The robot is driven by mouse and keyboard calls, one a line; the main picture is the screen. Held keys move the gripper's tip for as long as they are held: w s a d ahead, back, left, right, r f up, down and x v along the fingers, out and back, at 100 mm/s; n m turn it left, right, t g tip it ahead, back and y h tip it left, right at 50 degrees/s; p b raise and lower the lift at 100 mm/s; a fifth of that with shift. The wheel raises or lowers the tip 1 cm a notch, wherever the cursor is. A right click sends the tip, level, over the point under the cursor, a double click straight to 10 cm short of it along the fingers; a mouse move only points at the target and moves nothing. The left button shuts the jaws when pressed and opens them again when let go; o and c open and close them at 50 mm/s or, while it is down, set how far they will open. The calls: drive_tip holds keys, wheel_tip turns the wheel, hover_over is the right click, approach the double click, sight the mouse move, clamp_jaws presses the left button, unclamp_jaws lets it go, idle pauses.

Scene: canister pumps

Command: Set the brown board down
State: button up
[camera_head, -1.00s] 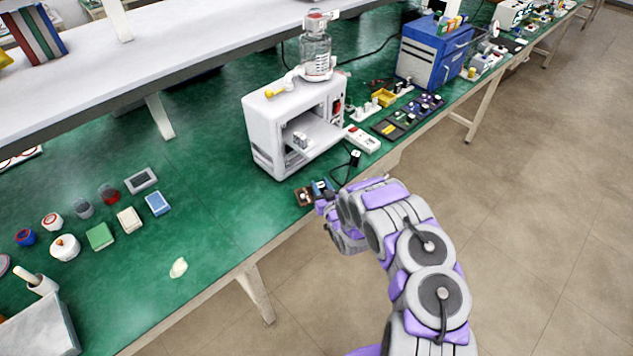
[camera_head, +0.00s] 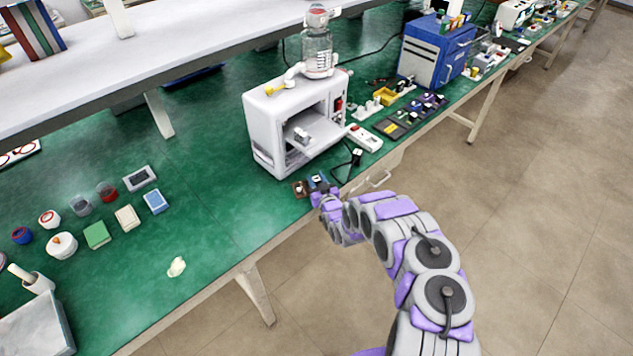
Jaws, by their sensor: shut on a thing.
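The brown board (camera_head: 300,188) is a small dark brown piece with a light round spot, at the front edge of the green bench, just below the white machine. My gripper (camera_head: 318,190) is at its right side, small and partly hidden by my own wrist. It is shut on the brown board. I cannot tell whether the board touches the bench top.
The white machine (camera_head: 268,130) with an open front stands just behind. A white power strip (camera_head: 364,138) and black cable lie to the right. Several small containers and a pale lump (camera_head: 176,267) lie left. The green bench (camera_head: 215,215) is clear between.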

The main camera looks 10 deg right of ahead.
drive_tip(key=o, duration=1.1)
drive_tip(key=shift+c, duration=0.2)
drive_tip(key=p+v, duration=0.2)
drive_tip(key=v, duration=1)
